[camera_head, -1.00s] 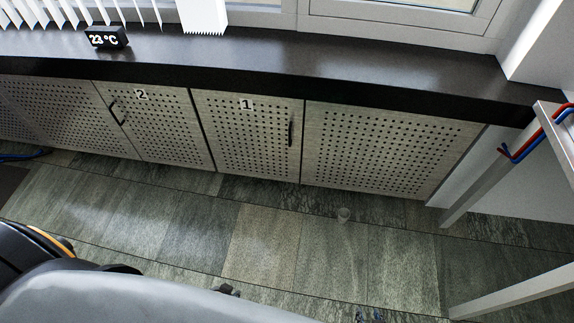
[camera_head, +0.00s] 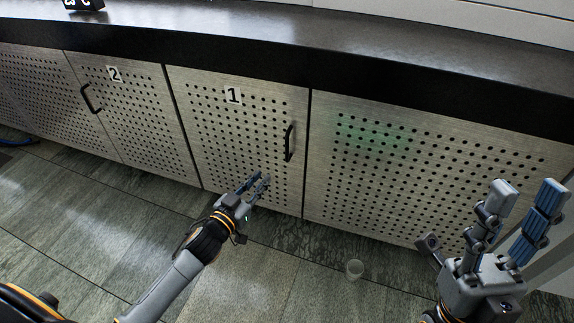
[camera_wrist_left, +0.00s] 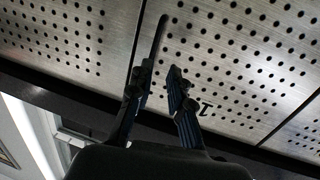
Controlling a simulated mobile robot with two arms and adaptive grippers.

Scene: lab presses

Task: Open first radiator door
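The first radiator door (camera_head: 225,135) is a perforated grey panel marked 1, closed, with a black vertical handle (camera_head: 289,143) near its right edge. My left gripper (camera_head: 260,181) is in front of the lower part of this door, below and left of the handle, open and empty. In the left wrist view the fingers of my left gripper (camera_wrist_left: 159,78) are apart, and the dark handle (camera_wrist_left: 161,35) shows just beyond their tips. I cannot tell whether they touch it. My right gripper (camera_head: 522,205) is open and empty before the perforated panel at the right.
A second door (camera_head: 130,110) marked 2, with its own black handle (camera_head: 91,98), is closed on the left. A dark countertop (camera_head: 330,55) overhangs the doors. A plain perforated panel (camera_head: 400,160) is right of door 1.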

